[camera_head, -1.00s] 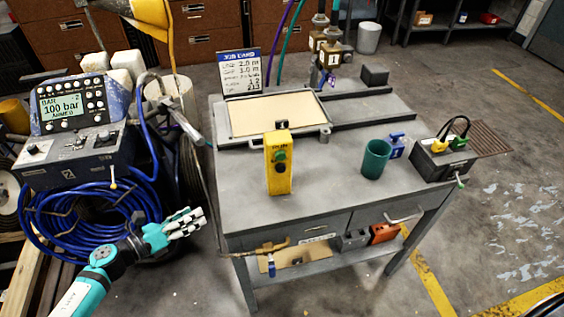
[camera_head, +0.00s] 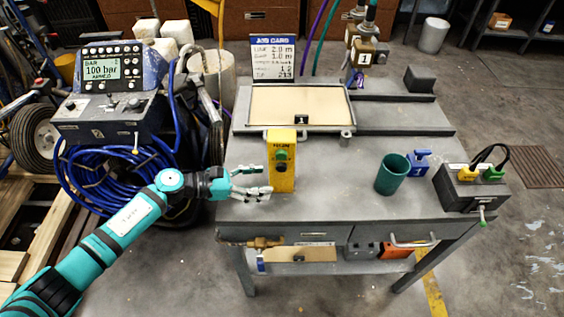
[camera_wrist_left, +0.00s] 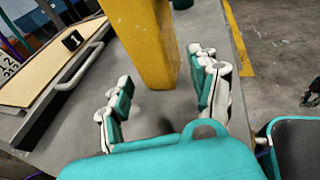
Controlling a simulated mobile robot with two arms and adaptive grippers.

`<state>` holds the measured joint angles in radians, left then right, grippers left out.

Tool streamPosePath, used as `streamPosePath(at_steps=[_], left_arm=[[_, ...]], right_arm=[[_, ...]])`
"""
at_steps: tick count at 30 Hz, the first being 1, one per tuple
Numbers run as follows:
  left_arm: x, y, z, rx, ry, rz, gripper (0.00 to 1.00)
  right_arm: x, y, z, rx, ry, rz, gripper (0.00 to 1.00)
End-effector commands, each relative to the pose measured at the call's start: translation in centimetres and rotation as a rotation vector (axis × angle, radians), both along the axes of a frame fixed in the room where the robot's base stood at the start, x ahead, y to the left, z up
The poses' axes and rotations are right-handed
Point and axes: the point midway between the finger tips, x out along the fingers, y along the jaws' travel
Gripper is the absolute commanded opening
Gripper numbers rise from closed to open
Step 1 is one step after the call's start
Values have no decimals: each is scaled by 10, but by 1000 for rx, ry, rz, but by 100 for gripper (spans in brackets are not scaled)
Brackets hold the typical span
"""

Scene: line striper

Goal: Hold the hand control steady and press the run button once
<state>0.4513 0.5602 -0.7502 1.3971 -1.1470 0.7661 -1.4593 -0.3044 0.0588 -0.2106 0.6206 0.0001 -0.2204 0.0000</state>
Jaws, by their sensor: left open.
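The hand control (camera_head: 282,172) is a yellow upright box on the grey bench top, with a green button (camera_head: 281,154) on its front face and a dark control below it. My left gripper (camera_head: 257,181) is open just left of the hand control, its fingers pointing towards it. In the left wrist view the yellow body of the hand control (camera_wrist_left: 143,45) stands ahead, beyond and between the two open fingers (camera_wrist_left: 160,92). I cannot tell whether a finger touches it.
The bench (camera_head: 330,205) also bears a job card (camera_head: 274,60), a shallow tray (camera_head: 300,127), a green cup (camera_head: 392,174), a blue item (camera_head: 418,162) and a dark box (camera_head: 470,190) with yellow and green connectors. A machine reading 100 bar (camera_head: 110,95) stands left with coiled blue hose.

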Motion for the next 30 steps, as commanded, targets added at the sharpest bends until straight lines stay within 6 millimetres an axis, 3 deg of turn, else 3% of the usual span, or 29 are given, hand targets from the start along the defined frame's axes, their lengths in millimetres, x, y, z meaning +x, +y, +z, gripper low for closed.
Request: streamPosePath(at_steps=[3, 11, 24, 30], left_arm=[[5, -18, -7, -1, -1, 0, 62], [13, -42, -15, 0, 0, 1, 62], [15, -49, -16, 0, 1, 1, 62], [15, -49, -16, 0, 1, 1, 37]], right_arm=[[0, -8, -4, -9, 0, 1, 0], [3, -29, -19, -35, -3, -5, 0], [4, -18, -21, -22, -5, -6, 0], [4, -11, -21, -13, -5, -3, 0]])
